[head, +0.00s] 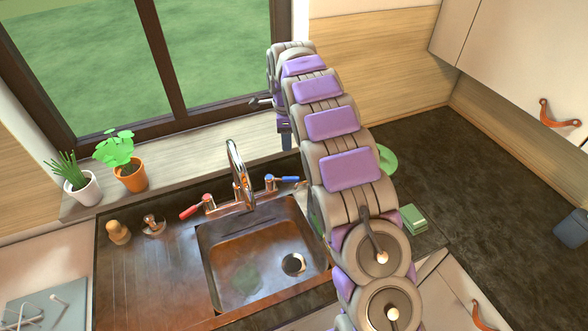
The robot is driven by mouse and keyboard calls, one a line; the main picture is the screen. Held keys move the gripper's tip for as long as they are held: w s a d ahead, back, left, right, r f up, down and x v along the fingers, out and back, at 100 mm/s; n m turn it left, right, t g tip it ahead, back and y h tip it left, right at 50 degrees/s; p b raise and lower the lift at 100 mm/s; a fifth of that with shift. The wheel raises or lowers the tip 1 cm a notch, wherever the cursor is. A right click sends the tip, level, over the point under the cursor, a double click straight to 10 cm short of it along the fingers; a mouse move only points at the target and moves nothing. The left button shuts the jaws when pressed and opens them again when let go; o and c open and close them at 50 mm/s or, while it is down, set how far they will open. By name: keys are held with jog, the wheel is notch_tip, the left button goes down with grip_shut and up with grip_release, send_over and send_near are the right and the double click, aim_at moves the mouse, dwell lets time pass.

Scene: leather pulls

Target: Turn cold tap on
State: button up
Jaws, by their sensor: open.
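The cold tap's blue handle (285,179) is on the right of the chrome faucet (240,175), behind the sink, and points to the right. The red handle (191,211) is on the left and points left. No water stream shows from the spout. My gripper (274,121) is in the air at the far end of my arm, above the blue handle in the picture and apart from it. It is open and seems empty; my arm partly hides it.
The sink basin (260,262) has a drain at its right. Two potted plants (128,173) stand on the windowsill. A wooden brush (118,232) sits left of the basin. A green sponge (413,219) and green round item (387,160) lie right of my arm.

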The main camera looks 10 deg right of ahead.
send_over(291, 177)
jog(key=d, duration=0.1)
notch_tip(291, 177, down, 10)
jog(key=shift+f+b, duration=0.25)
jog(key=shift+b, duration=0.2)
jog(key=f, duration=0.3)
jog(key=a+f, duration=0.1)
jog(key=f, duration=0.2)
jog(key=shift+a+f, duration=0.1)
jog(key=shift+a, duration=0.1)
jog(key=shift+d+f, duration=0.1)
jog(key=shift+f, duration=0.1)
jog(key=shift+d+f, duration=0.1)
jog(key=shift+d, duration=0.35)
jog(key=shift+a, duration=0.4)
jog(key=c, duration=0.6)
jog(key=shift+d, duration=0.1)
grip_shut()
